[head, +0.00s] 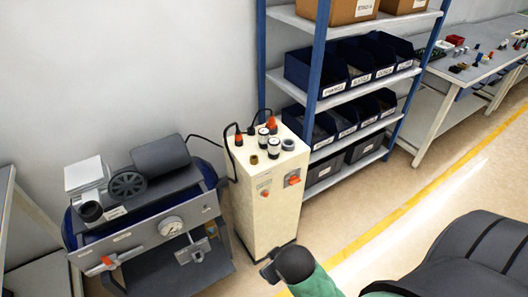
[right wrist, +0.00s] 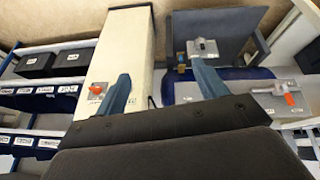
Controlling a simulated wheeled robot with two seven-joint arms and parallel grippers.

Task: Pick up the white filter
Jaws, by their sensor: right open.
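Two small white cylinders with dark tops, one at the back (head: 263,137) and one nearer (head: 274,147), stand upright on top of the cream cabinet (head: 262,190). I cannot tell which of them, if either, is the white filter. A white block (head: 84,175) also sits on the machine at the left. My right gripper (head: 268,270) is low in front of the cabinet in the head view, apart from these things. In the right wrist view its two blue fingers (right wrist: 162,85) are spread with nothing between them. My left gripper is out of view.
A grey ring-shaped part (head: 288,144) and a brass part (head: 254,159) share the cabinet top, with red-and-black fittings and cables at its edges. A compressor-like machine (head: 150,215) stands left. Shelving with blue bins (head: 350,70) stands right.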

